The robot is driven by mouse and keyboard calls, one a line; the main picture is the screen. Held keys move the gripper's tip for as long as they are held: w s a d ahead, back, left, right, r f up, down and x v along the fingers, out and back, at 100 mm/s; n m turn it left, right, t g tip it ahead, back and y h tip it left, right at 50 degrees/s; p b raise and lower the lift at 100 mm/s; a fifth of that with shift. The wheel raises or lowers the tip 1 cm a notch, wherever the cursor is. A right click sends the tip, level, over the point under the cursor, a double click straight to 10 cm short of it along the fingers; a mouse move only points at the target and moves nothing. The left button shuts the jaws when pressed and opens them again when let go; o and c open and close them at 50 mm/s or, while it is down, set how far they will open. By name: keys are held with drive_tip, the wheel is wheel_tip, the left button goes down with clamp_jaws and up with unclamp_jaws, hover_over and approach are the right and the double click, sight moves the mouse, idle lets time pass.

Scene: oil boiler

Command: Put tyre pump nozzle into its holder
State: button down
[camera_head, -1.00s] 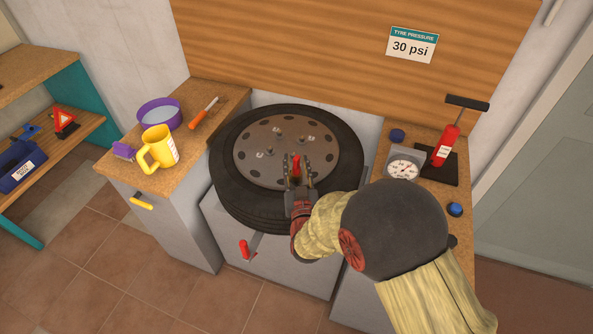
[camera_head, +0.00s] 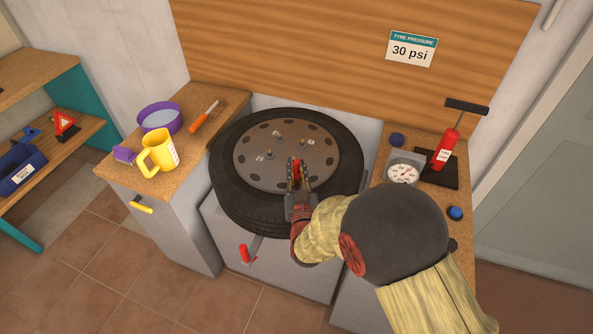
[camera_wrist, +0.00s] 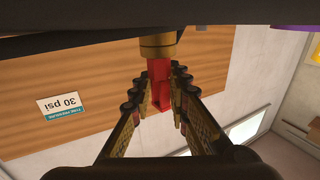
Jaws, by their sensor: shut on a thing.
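The tyre pump nozzle, a small red piece (camera_head: 296,170), is between the fingers of my gripper (camera_head: 298,178), over the front part of the wheel's hub. In the wrist view the red nozzle (camera_wrist: 159,82) has a brass collar (camera_wrist: 158,45) at its upper end in the picture. The fingers of my gripper (camera_wrist: 165,95) are closed in on it from both sides. The red tyre pump (camera_head: 446,148) with a black T-handle stands on a black base at the right. I cannot make out the nozzle's holder.
The tyre (camera_head: 235,195) lies flat on a grey stand. A pressure gauge (camera_head: 403,172) and blue caps (camera_head: 455,213) are on the right counter. A yellow jug (camera_head: 159,152), a purple bowl (camera_head: 160,117) and a screwdriver (camera_head: 203,117) are on the left counter.

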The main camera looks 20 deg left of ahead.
sight(296, 162)
drive_tip(key=r+p, duration=0.1)
drive_tip(key=r, duration=0.3)
drive_tip(key=shift+s+r, duration=0.1)
drive_tip(key=shift+s, duration=0.1)
drive_tip(key=s+d+r+p, duration=0.1)
drive_tip(key=s+r+p, duration=0.1)
drive_tip(key=s+r, duration=0.2)
drive_tip(key=s+d+r+p, duration=0.2)
drive_tip(key=s+r, duration=0.3)
drive_tip(key=s, duration=0.4)
drive_tip(key=shift+d+p, duration=0.25)
drive_tip(key=shift+p, duration=0.55)
drive_tip(key=shift+s, duration=0.1)
drive_tip(key=w+d+f+y+b, duration=0.1)
drive_tip(key=d+f+b, duration=0.2)
drive_tip(key=d, duration=0.6)
drive_tip(key=w+d+f+n+g+y+b, duration=0.1)
drive_tip(key=d+f+b, duration=0.1)
drive_tip(key=d, duration=0.8)
drive_tip(key=w+d+f+n+b, duration=0.1)
drive_tip(key=d+f+b, duration=0.2)
drive_tip(key=d, duration=0.7)
drive_tip(key=shift+w+d+f+y+b, duration=0.25)
drive_tip(key=shift+f+y+b, duration=0.15)
drive_tip(key=shift+b, duration=0.65)
drive_tip(key=shift+f+g, duration=0.15)
drive_tip(key=shift+g, duration=0.15)
drive_tip(key=shift+f+b, duration=0.3)
drive_tip(key=shift+f, duration=1.95)
